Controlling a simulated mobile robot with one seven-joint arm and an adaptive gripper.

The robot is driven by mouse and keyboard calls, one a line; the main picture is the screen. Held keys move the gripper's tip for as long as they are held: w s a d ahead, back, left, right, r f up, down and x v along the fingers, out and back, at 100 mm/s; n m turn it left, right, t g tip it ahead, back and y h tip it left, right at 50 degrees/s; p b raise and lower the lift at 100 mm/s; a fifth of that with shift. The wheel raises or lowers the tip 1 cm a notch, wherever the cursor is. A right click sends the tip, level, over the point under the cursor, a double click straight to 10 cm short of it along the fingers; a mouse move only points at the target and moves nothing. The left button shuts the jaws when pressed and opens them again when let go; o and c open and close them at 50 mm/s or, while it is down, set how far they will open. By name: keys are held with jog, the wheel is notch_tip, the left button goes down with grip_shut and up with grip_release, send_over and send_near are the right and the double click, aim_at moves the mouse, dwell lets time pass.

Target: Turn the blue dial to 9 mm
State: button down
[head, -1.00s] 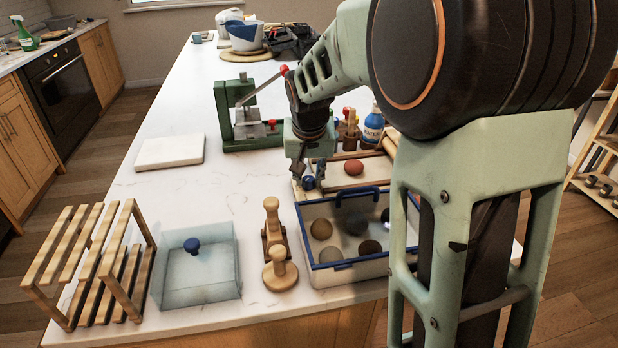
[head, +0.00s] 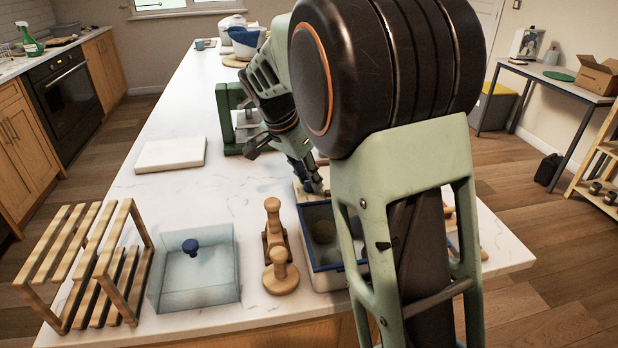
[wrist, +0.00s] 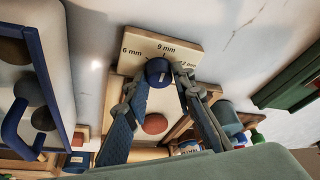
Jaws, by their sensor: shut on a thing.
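The blue dial (wrist: 157,68) sits on a cream board (wrist: 142,40) marked 6 mm, 9 mm and 12 mm in the wrist view. The 9 mm label is just beyond the dial, 6 mm to its left and 12 mm to its right. My gripper (wrist: 157,82) is shut on the dial, one finger on each side. A small pale mark shows on the dial's face, but I cannot tell exactly which label it points to. In the head view my gripper (head: 314,184) is low over the board behind the blue-rimmed tub, and the dial is hidden.
The blue-rimmed tub (wrist: 61,60) with clay balls stands close beside the board. A reddish ball (wrist: 155,124) lies on the wooden piece beneath my fingers. A green press (head: 229,118) stands behind. Wooden stamps (head: 281,278) and a glass box (head: 193,290) are left of the tub.

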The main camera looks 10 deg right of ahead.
jog(key=shift+m, duration=0.4)
jog(key=c, duration=1.7)
grip_release()
jog(key=shift+o, duration=0.2)
jog(key=shift+r, duration=0.15)
jog(key=v, duration=1.1)
jog(key=shift+a+r, duration=0.2)
jog(key=shift+r, duration=0.2)
